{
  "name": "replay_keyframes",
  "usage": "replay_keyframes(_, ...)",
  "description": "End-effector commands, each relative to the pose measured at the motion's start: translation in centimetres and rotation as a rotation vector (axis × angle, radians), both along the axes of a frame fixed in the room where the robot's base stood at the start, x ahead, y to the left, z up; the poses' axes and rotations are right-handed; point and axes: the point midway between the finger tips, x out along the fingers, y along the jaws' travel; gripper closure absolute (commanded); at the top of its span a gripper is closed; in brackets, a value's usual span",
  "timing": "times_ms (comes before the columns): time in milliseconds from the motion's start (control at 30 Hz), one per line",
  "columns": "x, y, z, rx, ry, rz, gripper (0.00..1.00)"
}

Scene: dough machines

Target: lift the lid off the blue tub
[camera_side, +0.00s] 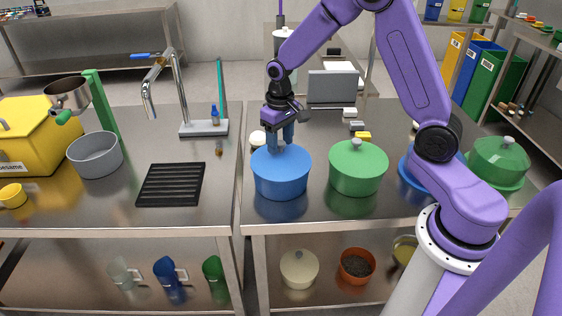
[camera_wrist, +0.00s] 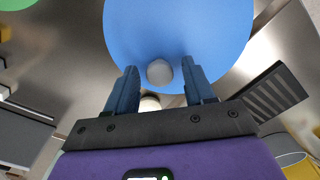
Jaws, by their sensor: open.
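The blue tub (camera_side: 281,182) stands on the steel counter with its blue lid (camera_side: 268,160) on it. In the wrist view the lid (camera_wrist: 180,35) fills the top middle, with a round grey knob (camera_wrist: 159,72) on it. My gripper (camera_side: 281,146) is above the lid, pointing down, and hides the knob in the side view. In the wrist view my gripper (camera_wrist: 161,78) is open, with one blue finger on each side of the knob and a gap on both sides.
A green lidded pot (camera_side: 358,170) stands close on the right of the tub. A black rack (camera_side: 171,184), a grey pot (camera_side: 95,155) and a tap (camera_side: 174,85) are to the left. Small items, including a yellow block (camera_side: 363,136), lie behind. The counter in front is clear.

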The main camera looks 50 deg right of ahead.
Motion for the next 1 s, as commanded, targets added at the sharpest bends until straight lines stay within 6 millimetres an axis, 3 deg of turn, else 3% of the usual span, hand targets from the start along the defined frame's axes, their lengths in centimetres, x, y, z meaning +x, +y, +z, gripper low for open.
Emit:
replay_keyframes(733,-0.01,-0.05,-0.05,0.000,0.000,0.000,0.47)
replay_keyframes(767,-0.01,-0.05,-0.05,0.000,0.000,0.000,0.53)
replay_keyframes(900,-0.01,-0.04,-0.05,0.000,0.000,0.000,0.99)
replay_keyframes(1000,0.00,-0.04,-0.04,0.000,0.000,0.000,0.99)
